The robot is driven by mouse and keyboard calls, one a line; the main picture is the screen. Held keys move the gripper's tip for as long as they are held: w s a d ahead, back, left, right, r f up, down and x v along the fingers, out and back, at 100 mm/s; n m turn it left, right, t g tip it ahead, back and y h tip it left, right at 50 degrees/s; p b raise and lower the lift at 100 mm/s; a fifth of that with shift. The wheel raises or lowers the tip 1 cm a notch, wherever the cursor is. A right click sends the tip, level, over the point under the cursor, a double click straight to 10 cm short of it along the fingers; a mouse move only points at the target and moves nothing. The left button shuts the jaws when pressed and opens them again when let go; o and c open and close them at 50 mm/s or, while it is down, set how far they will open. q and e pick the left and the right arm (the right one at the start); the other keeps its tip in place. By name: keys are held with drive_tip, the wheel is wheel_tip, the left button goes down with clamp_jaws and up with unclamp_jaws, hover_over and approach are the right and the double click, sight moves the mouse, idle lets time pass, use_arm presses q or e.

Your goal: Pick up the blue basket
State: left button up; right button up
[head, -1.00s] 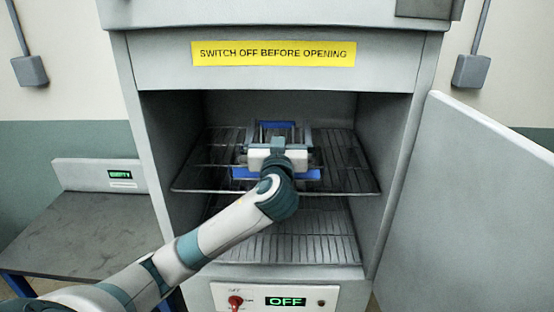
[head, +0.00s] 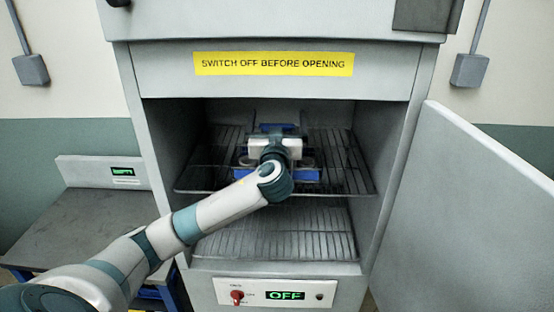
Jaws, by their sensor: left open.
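The blue basket (head: 307,175) sits on the upper wire rack inside the open grey cabinet. Parts of its blue frame show in front of, beside and behind my left gripper (head: 276,140). The gripper and wrist hide the basket's middle. My left arm comes in from the lower left, and its gripper is over the basket, pointing into the cabinet. Its jaws are open, with the fingertips mostly hidden by the hand. I cannot tell if they touch the basket. My right gripper is not in view.
The upper rack (head: 345,165) and a lower rack (head: 300,235) fill the cabinet between its side walls. The cabinet door (head: 470,215) stands open at the right. A panel (head: 287,295) below reads OFF. A grey table (head: 75,225) with a small display stands at the left.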

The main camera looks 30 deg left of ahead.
use_arm(q)
drive_tip(key=shift+c, duration=0.3)
drive_tip(key=shift+r, duration=0.1)
drive_tip(key=c, duration=1.7)
drive_tip(key=shift+c, duration=0.2)
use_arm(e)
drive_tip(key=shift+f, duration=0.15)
